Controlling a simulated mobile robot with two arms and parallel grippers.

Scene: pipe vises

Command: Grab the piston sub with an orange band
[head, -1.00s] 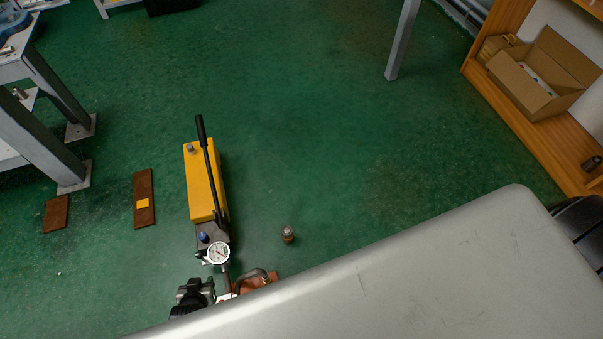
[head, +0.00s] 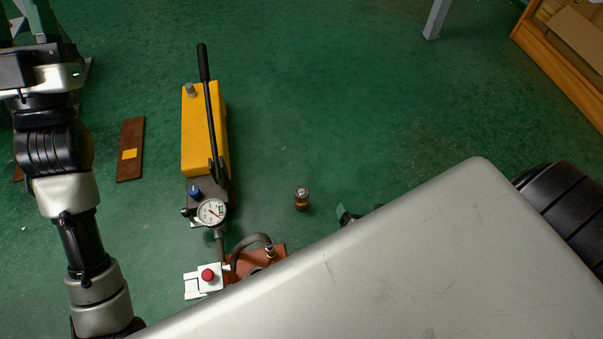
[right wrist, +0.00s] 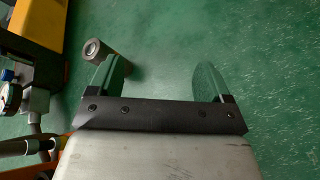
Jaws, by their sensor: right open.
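A small metal cylinder with a brownish-orange lower part, seemingly the piston sub (head: 301,198), stands on the green floor. It also shows in the right wrist view (right wrist: 95,52), just beyond the left finger's tip side. My right gripper (right wrist: 153,85) is open with nothing between its fingers; the cylinder lies outside them. In the head view only a bit of the right gripper (head: 347,215) shows, right of the cylinder and close to it. My left gripper (head: 36,25) is at the upper left, partly cut off, far from the cylinder; its opening is unclear.
A yellow hand pump (head: 205,130) with a black lever and a gauge (head: 211,212) stands left of the cylinder. A red-brown piece (head: 262,262) with a hose and a red button (head: 207,275) lie nearer. A brown plank (head: 130,150) lies farther left. Floor beyond the cylinder is clear.

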